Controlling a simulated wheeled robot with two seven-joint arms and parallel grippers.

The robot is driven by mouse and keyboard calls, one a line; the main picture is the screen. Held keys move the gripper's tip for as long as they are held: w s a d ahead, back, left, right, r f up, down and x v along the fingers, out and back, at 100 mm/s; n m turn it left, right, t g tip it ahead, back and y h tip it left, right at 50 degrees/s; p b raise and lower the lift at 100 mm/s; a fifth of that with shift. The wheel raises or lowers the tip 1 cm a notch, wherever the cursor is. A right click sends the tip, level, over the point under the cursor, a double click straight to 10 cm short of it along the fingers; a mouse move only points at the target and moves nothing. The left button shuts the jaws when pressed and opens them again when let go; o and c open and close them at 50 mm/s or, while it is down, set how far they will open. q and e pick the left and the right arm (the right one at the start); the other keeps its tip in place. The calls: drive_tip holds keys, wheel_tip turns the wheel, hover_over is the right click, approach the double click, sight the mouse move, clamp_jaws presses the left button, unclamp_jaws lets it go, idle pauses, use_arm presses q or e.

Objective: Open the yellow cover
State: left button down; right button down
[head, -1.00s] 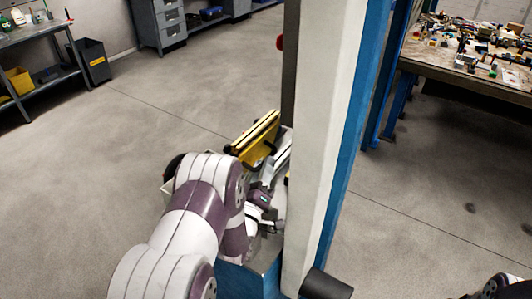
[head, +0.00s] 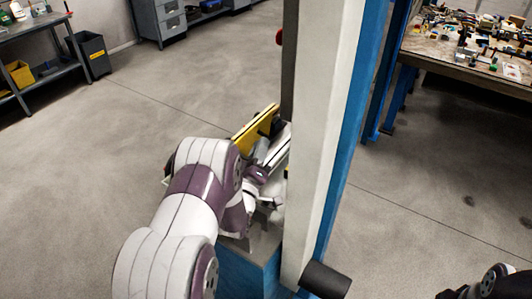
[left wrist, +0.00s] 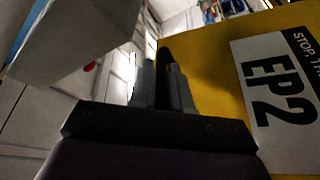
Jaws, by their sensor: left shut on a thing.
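The yellow cover (head: 254,130) stands tilted beside the white and blue column in the head view. It fills the right of the left wrist view (left wrist: 215,85) and bears a white label with "EP2" and part of "STOP". My left gripper (left wrist: 163,85) is shut on a dark, narrow bar (left wrist: 165,55) at the cover's edge, probably its handle. In the head view my left arm hides much of the gripper and the box below the cover. My right gripper is not in view; only part of an arm shows at the lower right.
A white column (head: 322,130) with a blue side (head: 350,150) rises right beside the cover. A cluttered workbench (head: 470,72) stands at the back right. A shelf (head: 35,72) and a dark bin (head: 90,55) stand at the back left. The floor left of the cover is clear.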

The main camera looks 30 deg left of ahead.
sight(241, 139)
use_arm(q)
drive_tip(key=a+n, duration=0.1)
drive_tip(key=a, duration=0.1)
drive_tip(key=a+n, duration=0.1)
drive_tip(key=a+r+n+g, duration=0.1)
drive_tip(key=a, duration=0.1)
drive_tip(key=shift+w+a+n+y, duration=0.2)
drive_tip(key=shift+a+n+y, duration=0.1)
drive_tip(key=shift+a+y, duration=0.1)
drive_tip(key=shift+d, duration=0.1)
drive_tip(key=c, duration=1.2)
unclamp_jaws()
drive_tip(key=shift+o, duration=0.2)
drive_tip(key=shift+s, duration=0.1)
drive_tip(key=shift+s+d+f+b, duration=0.1)
drive_tip(key=shift+s+b, duration=0.2)
drive_tip(key=shift+s, duration=0.05)
drive_tip(key=b+v, duration=0.3)
drive_tip(key=v, duration=0.8)
drive_tip(key=shift+s+d+b, duration=0.15)
drive_tip(key=shift+s+b, duration=0.25)
